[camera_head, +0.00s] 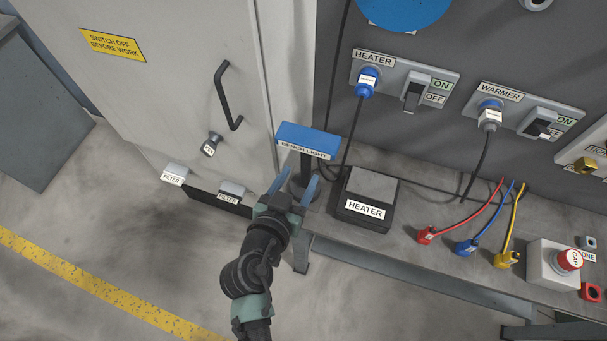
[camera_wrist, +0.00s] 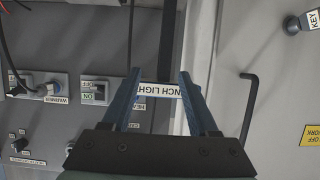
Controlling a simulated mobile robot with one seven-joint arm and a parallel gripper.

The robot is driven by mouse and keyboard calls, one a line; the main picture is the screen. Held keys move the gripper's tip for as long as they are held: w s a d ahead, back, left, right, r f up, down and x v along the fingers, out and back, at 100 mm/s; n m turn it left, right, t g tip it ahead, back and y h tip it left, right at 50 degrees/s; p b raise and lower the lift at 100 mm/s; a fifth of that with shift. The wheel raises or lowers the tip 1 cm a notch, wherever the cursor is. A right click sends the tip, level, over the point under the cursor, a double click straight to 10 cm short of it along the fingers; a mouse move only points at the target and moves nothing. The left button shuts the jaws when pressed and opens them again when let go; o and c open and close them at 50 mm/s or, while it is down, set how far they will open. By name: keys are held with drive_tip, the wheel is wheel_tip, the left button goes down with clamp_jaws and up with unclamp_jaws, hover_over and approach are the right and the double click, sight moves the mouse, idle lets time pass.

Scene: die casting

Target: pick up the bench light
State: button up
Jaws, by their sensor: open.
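The bench light (camera_head: 308,140) has a blue head with a white "BENCH LIGHT" label on a dark post, and stands at the left end of the bench. My gripper (camera_head: 294,188) is at the lower part of the light, its two blue fingers apart. In the wrist view the light's label (camera_wrist: 160,90) shows between the fingertips of my gripper (camera_wrist: 157,78), upside down. The fingers are open, with the post seen between them in the head view. I cannot tell whether either finger touches the light. Its base is partly hidden by my gripper.
The heater box (camera_head: 368,194) stands close to the right of the light. A cabinet with a black handle (camera_head: 228,97) is on the left. Red (camera_head: 426,235), blue (camera_head: 465,247) and yellow (camera_head: 507,259) plugs lie on the bench farther right. A cable hangs behind the light.

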sight(304, 159)
drive_tip(key=x, duration=0.2)
drive_tip(key=shift+w+d, duration=0.1)
drive_tip(key=shift+w, duration=0.25)
drive_tip(key=shift+w+p, duration=0.35)
drive_tip(key=shift+w, duration=0.05)
drive_tip(key=x, duration=0.2)
drive_tip(key=p+x, duration=0.1)
drive_tip(key=x, duration=0.1)
drive_tip(key=shift+w+a, duration=0.15)
drive_tip(key=shift+a, duration=0.1)
drive_tip(key=shift+w+d+f, duration=0.15)
drive_tip(key=shift+w, duration=0.15)
drive_tip(key=shift+c, duration=0.3)
clamp_jaws()
drive_tip(key=shift+w+r, duration=0.1)
drive_tip(key=shift+r, duration=0.1)
